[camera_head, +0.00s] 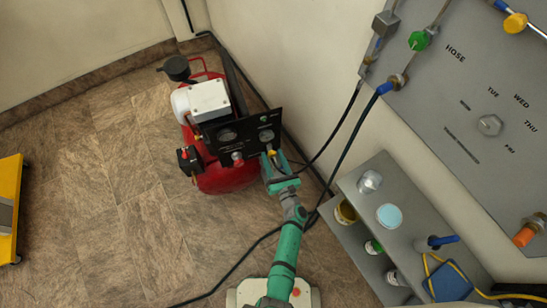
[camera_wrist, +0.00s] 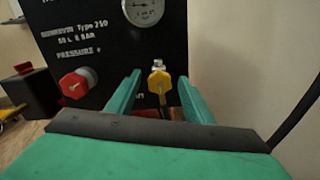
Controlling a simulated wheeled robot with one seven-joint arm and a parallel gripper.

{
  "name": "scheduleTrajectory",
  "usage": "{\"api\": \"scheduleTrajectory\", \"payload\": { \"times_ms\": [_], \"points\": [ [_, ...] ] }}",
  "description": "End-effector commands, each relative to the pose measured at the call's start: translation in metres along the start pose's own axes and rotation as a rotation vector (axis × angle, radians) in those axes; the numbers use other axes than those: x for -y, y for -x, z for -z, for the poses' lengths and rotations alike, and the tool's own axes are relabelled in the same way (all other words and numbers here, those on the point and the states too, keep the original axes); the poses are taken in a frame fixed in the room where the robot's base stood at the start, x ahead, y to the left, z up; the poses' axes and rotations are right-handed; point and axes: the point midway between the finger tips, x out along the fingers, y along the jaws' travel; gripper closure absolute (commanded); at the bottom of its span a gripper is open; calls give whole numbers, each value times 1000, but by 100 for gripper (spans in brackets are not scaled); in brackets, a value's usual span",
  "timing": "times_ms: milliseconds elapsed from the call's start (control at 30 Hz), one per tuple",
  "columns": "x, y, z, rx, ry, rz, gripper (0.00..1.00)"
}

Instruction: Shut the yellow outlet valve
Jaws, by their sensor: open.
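The yellow outlet valve (camera_wrist: 159,82) is on the black front panel (camera_wrist: 95,40) of the red compressor (camera_head: 222,178). In the wrist view its yellow handle appears upright, below a round gauge. In the head view it is a small yellow spot (camera_head: 272,154) at the panel's lower right. My gripper (camera_head: 272,161) is open at the panel; its green fingers (camera_wrist: 157,90) stand on the left and right of the valve in the wrist view. I see no finger clearly touching the handle, and the depth between them is hard to tell.
A red pressure knob (camera_wrist: 77,83) sits left of the valve. The wall (camera_wrist: 240,60) is close on the right, with a black hose (camera_head: 335,145) beside it. A grey shelf (camera_head: 410,235) stands right of my arm. The floor left of the compressor is clear.

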Motion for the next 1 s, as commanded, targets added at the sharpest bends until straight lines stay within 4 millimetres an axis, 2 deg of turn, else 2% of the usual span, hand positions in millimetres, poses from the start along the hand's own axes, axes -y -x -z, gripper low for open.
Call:
{"api": "scheduleTrajectory", "payload": {
  "times_ms": [167,200,367,667,1000],
  "points": [
    [0,0,0,0,0,0,52],
    [0,0,0,0,0,0,57],
    [0,0,0,0,-1,0,94],
    [0,0,0,0,-24,-1,94],
    [-1,0,0,0,-219,-3,94]
  ]
}}
